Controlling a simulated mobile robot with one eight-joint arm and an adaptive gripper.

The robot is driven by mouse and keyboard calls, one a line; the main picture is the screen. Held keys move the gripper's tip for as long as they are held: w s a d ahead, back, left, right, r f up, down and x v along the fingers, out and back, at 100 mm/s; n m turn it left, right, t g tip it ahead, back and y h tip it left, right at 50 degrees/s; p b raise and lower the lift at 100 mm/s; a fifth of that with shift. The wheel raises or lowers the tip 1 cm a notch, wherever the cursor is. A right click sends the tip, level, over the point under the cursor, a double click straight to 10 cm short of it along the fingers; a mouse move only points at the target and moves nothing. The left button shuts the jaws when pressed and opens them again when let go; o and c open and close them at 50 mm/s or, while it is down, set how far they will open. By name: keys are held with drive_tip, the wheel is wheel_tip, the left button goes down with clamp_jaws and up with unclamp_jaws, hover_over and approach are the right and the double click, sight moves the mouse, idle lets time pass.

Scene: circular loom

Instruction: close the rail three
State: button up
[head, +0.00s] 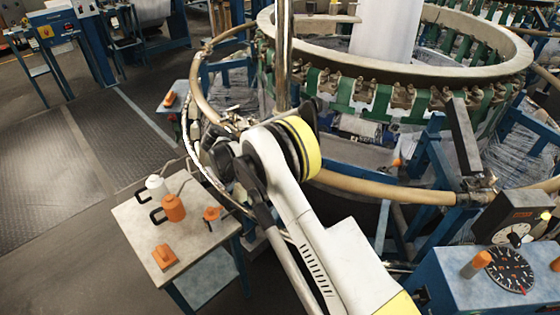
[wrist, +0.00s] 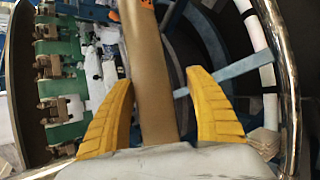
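A tan curved rail runs around the loom in the head view, with one length at the left (head: 203,100) and one at the right (head: 390,190). I cannot tell which length is rail three. In the wrist view a tan rail (wrist: 152,75) runs lengthwise between the two yellow fingers of my gripper (wrist: 160,78). The fingers are spread, with a clear gap at the right finger; the left one looks close to the rail. I cannot tell whether it touches. In the head view my arm's wrist hides the gripper.
The loom ring (head: 400,70) with green blocks stands behind. An upright metal post (head: 283,60) rises by my wrist. A small table (head: 190,210) with orange and white items is at left. A blue control box (head: 450,280) stands at right. Floor at far left is clear.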

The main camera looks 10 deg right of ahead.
drive_tip(key=shift+d+r, duration=0.1)
drive_tip(key=shift+r, duration=0.05)
drive_tip(key=v, duration=1.2)
drive_tip(key=s+d+r+m+t+y, duration=0.1)
drive_tip(key=s+d+r+y, duration=0.2)
drive_tip(key=s+d+r, duration=0.4)
drive_tip(key=s+d+r+m+y, duration=0.15)
drive_tip(key=s+d+r, duration=0.3)
drive_tip(key=r, duration=0.45)
drive_tip(key=s+d+f+m+t+y, duration=0.1)
drive_tip(key=s+m+t+y, duration=0.1)
drive_tip(key=s, duration=1)
drive_tip(key=s+d+f+m+t+y+b, duration=0.1)
drive_tip(key=s+y, duration=0.3)
drive_tip(key=s, duration=0.8)
drive_tip(key=shift+d+f+m+t, duration=0.25)
drive_tip(key=shift+f+m+t, duration=0.2)
drive_tip(key=shift+f+t, duration=0.3)
